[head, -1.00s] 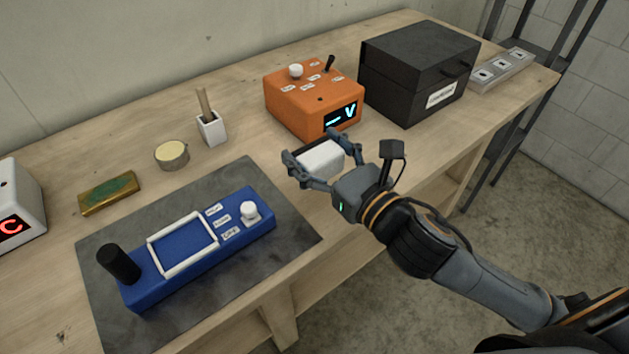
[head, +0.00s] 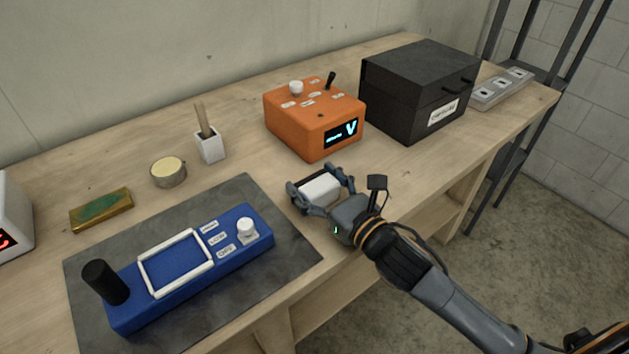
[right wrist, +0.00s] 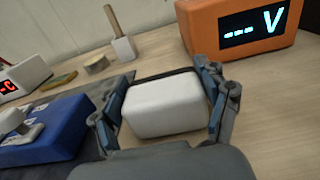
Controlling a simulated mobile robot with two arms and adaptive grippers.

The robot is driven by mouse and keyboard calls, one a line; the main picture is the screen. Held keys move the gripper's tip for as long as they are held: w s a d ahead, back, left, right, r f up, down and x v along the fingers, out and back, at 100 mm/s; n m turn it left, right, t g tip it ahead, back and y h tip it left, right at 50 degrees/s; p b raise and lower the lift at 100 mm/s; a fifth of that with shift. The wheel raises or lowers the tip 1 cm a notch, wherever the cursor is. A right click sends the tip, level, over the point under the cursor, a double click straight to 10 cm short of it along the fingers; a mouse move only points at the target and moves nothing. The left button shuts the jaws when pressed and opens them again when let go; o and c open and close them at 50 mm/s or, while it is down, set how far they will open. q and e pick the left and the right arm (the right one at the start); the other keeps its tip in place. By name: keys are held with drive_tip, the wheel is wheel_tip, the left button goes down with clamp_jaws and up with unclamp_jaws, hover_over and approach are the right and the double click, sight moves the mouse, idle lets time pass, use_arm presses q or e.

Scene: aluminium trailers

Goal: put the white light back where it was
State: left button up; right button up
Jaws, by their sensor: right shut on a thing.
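The white light (head: 319,189) is a rounded white block with a dark back edge. My right gripper (head: 321,188) is shut on it, with one finger on each side. In the right wrist view the white light (right wrist: 166,106) fills the space between the fingers. It is over the bare bench between the blue device and the orange meter; whether it touches the wood I cannot tell. The blue device (head: 127,313) has an empty-looking white rectangular frame (head: 176,263), a black handle and a white knob. My left gripper is not in view.
The blue device lies on a grey mat (head: 285,235). The orange meter (head: 314,119) and a black box (head: 417,92) stand behind the gripper. A brush holder (head: 209,147), a round tin (head: 168,173) and a green-topped brass block (head: 101,210) stand along the back. Bare wood lies right of the mat.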

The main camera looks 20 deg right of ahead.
drive_tip(key=o, duration=0.9)
drive_tip(key=shift+f, duration=0.2)
drive_tip(key=o, duration=0.5)
drive_tip(key=shift+c, duration=0.2)
drive_tip(key=shift+r, duration=0.15)
drive_tip(key=b+v, duration=0.1)
drive_tip(key=v, duration=0.9)
drive_tip(key=shift+r, duration=0.15)
drive_tip(key=shift+p+v, duration=0.35)
drive_tip(key=shift+v, duration=0.65)
